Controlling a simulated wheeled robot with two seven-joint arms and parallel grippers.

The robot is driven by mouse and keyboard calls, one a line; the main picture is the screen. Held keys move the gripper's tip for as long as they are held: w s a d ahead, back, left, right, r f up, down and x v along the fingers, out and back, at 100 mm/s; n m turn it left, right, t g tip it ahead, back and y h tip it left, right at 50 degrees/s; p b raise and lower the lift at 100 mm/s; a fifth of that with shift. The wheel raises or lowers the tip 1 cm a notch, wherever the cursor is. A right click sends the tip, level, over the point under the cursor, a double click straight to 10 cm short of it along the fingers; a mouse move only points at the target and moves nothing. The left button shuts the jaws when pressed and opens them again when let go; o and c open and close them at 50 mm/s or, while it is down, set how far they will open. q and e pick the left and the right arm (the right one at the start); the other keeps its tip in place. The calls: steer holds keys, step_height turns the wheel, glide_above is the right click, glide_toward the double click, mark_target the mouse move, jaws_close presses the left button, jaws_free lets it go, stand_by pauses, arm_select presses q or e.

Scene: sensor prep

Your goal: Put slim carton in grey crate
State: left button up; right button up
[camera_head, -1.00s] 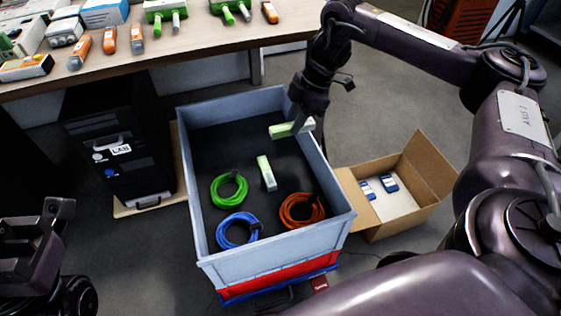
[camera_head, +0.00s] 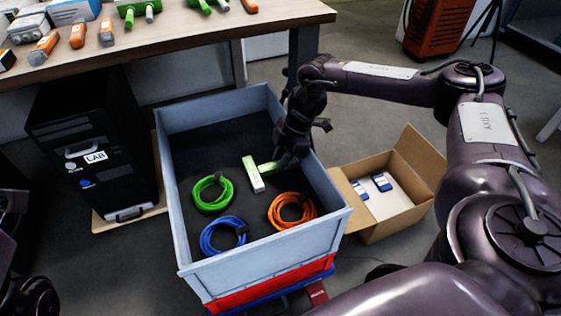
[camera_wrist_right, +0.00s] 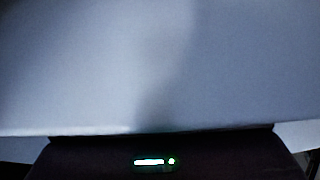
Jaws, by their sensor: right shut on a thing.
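In the right wrist view a plain pale grey surface (camera_wrist_right: 160,70) fills most of the picture; the held carton is not visible there. My left gripper (camera_head: 14,205) is only partly in view at the left edge.
Coils of green (camera_head: 212,194), blue (camera_head: 223,236) and orange (camera_head: 291,210) cable lie in the crate. An open cardboard box (camera_head: 400,215) with blue-and-white items stands to the right. A black computer tower (camera_head: 95,150) stands left. A workbench (camera_head: 190,45) is behind.

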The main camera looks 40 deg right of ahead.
steer(key=o, duration=0.9)
steer(key=shift+o, duration=0.2)
steer(key=p+v, duration=0.5)
steer(key=v, duration=0.7)
steer(key=shift+r, duration=0.1)
